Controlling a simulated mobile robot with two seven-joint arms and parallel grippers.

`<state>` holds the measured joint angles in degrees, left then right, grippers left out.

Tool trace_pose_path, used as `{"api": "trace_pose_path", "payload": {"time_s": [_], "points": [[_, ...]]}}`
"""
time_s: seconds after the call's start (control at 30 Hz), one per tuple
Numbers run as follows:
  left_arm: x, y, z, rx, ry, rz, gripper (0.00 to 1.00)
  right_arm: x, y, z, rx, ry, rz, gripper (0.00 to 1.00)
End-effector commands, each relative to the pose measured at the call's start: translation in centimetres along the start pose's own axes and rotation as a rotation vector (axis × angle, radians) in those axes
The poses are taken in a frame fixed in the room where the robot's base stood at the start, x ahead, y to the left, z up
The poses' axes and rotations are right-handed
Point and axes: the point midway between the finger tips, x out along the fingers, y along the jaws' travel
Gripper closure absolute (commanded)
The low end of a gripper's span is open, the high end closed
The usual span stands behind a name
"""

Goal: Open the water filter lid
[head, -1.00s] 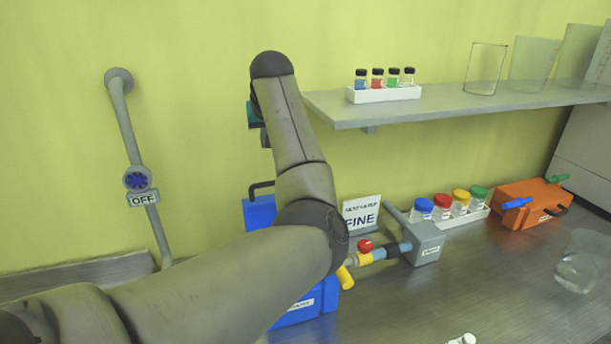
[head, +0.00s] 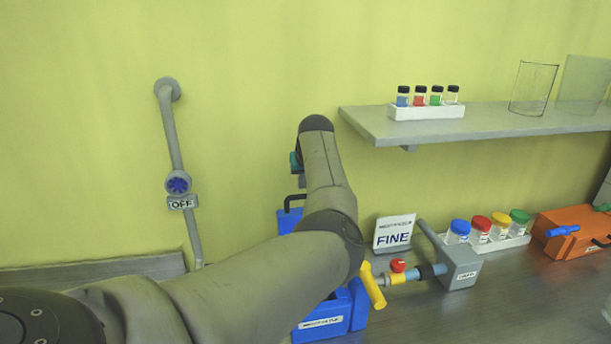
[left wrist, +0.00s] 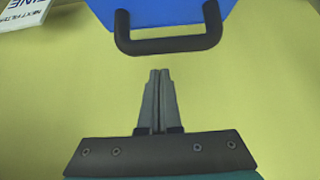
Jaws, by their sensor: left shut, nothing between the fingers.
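The blue water filter (head: 325,318) has a label on its front and stands low on the bench, partly behind my left arm. A blue upper part, apparently its lid (head: 288,220), shows left of the arm with a black handle (head: 293,200) at its top. The arm hides how the two join. My left gripper (head: 302,184) is shut and empty just above the handle. In the left wrist view the shut fingertips (left wrist: 158,75) point at the black handle (left wrist: 168,44) on the blue part (left wrist: 168,10), with a gap between them. My right gripper is out of view.
A yellow-handled pipe with a red knob (head: 398,266) leads to a grey box (head: 461,267) right of the filter. A FINE sign (head: 394,233) stands behind. A wall pipe with an OFF valve (head: 178,184) is left. A shelf (head: 480,125) is at upper right.

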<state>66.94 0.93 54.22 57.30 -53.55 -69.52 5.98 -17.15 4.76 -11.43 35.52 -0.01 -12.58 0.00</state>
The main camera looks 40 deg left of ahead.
Motion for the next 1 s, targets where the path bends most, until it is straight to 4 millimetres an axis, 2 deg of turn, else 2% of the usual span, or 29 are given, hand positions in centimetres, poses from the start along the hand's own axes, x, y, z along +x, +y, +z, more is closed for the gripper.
{"api": "trace_pose_path", "payload": {"time_s": [0.5,1.0], "points": [[-2.4,0.1,2.7,0.001,0.0,0.002,1.0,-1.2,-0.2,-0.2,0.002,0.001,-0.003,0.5],[-2.4,-0.1,2.7,0.001,0.005,0.001,1.0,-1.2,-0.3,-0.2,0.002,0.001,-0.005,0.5]]}}
